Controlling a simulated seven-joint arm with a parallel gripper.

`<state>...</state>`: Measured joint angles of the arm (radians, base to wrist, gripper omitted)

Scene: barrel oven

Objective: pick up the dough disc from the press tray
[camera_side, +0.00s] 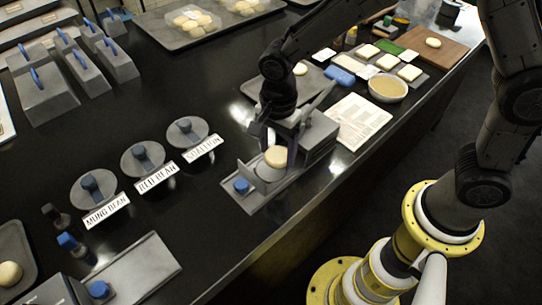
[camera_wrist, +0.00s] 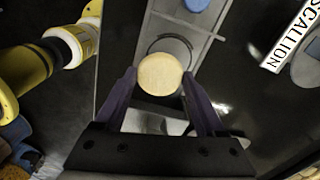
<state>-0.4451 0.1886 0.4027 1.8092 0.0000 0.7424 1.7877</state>
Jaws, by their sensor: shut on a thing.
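The dough disc (camera_side: 276,156) is a pale round piece over the press tray (camera_side: 243,200), which is a grey metal tray with a round plate. In the wrist view the dough disc (camera_wrist: 160,74) sits between my two finger tips, which touch its left and right edges. My gripper (camera_side: 274,140) is shut on the disc, above the press's round plate. In the wrist view my gripper (camera_wrist: 159,80) covers part of the tray (camera_wrist: 184,30) behind it. I cannot tell exactly how high the disc is above the plate.
Three round lids stand left with signs MUNG BEAN (camera_side: 107,211), RED BEAN (camera_side: 157,178) and SCALLION (camera_side: 203,148). A printed sheet (camera_side: 358,122) and a bowl (camera_side: 387,88) lie right of the press. The counter's front edge is close to the tray.

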